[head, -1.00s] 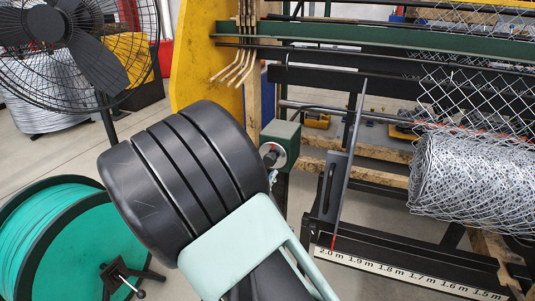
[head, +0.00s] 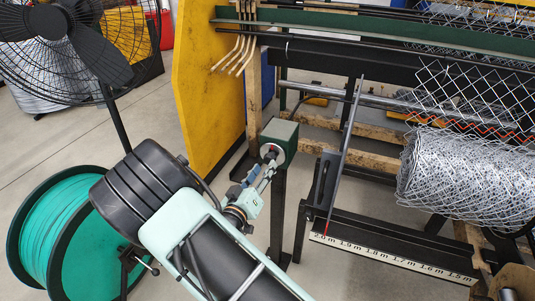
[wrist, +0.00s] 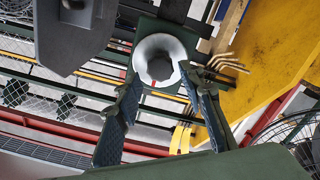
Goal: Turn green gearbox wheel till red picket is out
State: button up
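The green gearbox (head: 281,133) stands on a dark post at the left end of the machine. Its round pale wheel (head: 272,152) faces my arm and shows large in the wrist view (wrist: 146,48). My gripper (head: 268,170) is just in front of the wheel. In the wrist view its two fingers (wrist: 161,84) are spread, with tips close to the wheel's left and right lower sides; I cannot tell whether they touch it. A thin red-orange line (head: 483,129) runs along the mesh above the wire roll; I cannot tell if it is the red picket.
The mesh roll (head: 468,178) lies at the right. A dark slanted bar (head: 345,150) and a measuring scale (head: 390,260) stand right of the gearbox. A yellow panel (head: 207,95), fan (head: 60,50) and green wire spool (head: 62,232) are at the left.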

aim_at(268, 161)
jog(key=n+p, duration=0.3)
jog(key=n, duration=0.3)
jog(key=shift+r, duration=0.15)
jog(key=n+p, duration=0.2)
jog(key=n, duration=0.3)
jog(key=shift+n, duration=0.3)
jog(key=b+x, duration=0.1)
jog(key=x, duration=0.3)
jog(key=shift+c, duration=0.3)
